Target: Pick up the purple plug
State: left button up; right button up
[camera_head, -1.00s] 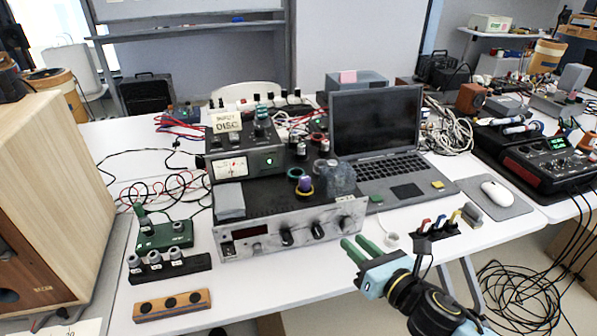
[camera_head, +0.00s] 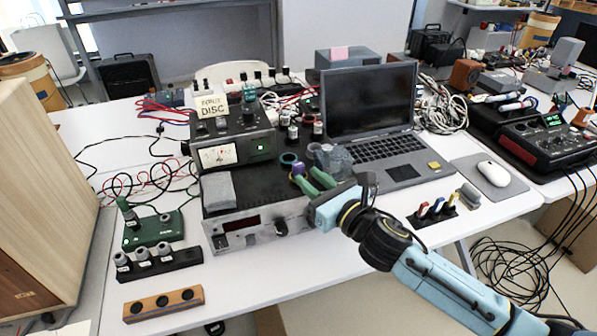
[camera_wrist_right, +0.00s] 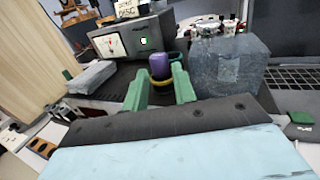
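The purple plug (camera_head: 298,168) stands upright in a yellow ring (camera_wrist_right: 160,81) on top of the grey amplifier unit (camera_head: 240,240). In the right wrist view the purple plug (camera_wrist_right: 158,65) shows between the tips of my two green fingers. My right gripper (camera_head: 306,176) is open, its fingers on either side of the plug's line. Gaps show between plug and fingers; I cannot tell whether the tips reach past it. In the head view the fingers partly hide the plug and its ring. My left gripper is not in view.
A clear bluish block (camera_wrist_right: 225,65) stands close to the right of the plug. A teal ring (camera_head: 288,158) lies behind it. A grey cloth-like block (camera_head: 218,191) sits at the unit's left. The laptop (camera_head: 370,110) is to the right, the meter box (camera_head: 232,140) behind.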

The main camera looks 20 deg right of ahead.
aim_at(302, 170)
jog(key=x, duration=0.5)
jog(key=shift+r+b, duration=0.15)
jog(key=shift+b, duration=0.15)
jog(key=shift+c, duration=0.4)
jog(key=c, duration=0.5)
jog(key=shift+r, duration=0.1)
